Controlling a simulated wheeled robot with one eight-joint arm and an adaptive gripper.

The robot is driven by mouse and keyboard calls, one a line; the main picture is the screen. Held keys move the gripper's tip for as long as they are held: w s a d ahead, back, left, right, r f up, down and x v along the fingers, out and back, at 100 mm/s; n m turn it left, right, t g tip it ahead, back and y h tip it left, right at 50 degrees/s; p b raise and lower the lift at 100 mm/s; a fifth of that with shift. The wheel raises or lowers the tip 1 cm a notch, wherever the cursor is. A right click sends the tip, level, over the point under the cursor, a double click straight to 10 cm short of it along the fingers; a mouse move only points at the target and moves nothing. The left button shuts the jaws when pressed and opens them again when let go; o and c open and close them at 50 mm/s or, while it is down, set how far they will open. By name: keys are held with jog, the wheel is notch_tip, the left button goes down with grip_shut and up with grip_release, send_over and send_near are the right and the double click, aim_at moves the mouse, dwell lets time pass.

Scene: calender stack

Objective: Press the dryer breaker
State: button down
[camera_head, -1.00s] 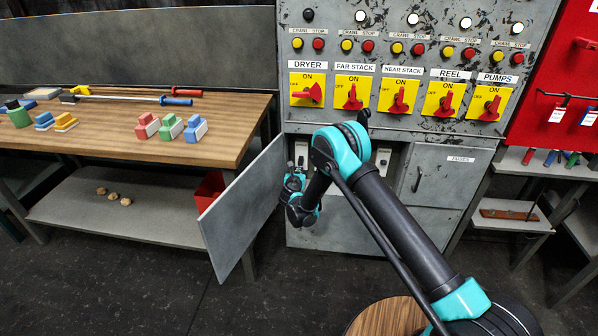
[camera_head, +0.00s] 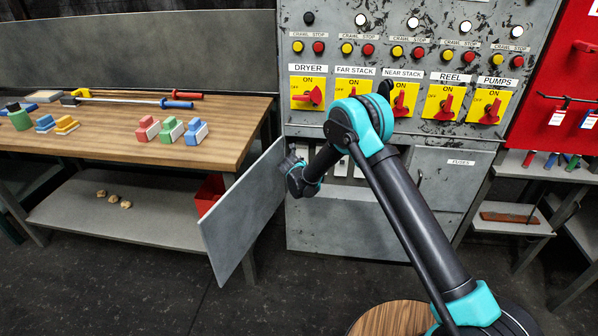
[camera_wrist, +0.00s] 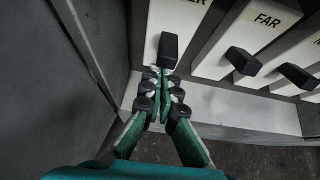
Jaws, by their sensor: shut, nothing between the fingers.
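In the wrist view the dryer breaker (camera_wrist: 168,50) is a black toggle on a white plate at the left end of a row. Only "ER" shows of its label. My gripper (camera_wrist: 167,75) is shut and empty, with its fingertips right at the lower end of this toggle. I cannot tell whether they touch. Beside it to the right is the far stack breaker (camera_wrist: 244,61), on a plate marked "FAR". In the head view my arm hides the gripper's fingertips and much of the breaker row; a few white breaker plates (camera_head: 341,166) show behind it.
An open grey cabinet door (camera_head: 240,215) stands out left of the breaker bay. A closed fuse door (camera_head: 450,180) is at right. Red rotary switches, including the dryer switch (camera_head: 310,95), sit above. A workbench (camera_head: 225,145) stands at left.

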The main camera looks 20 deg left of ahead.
jog(key=shift+w+r+g, duration=0.15)
jog(key=shift+r+g, duration=0.15)
jog(key=shift+r, duration=1.05)
jog(key=shift+w+a, duration=0.1)
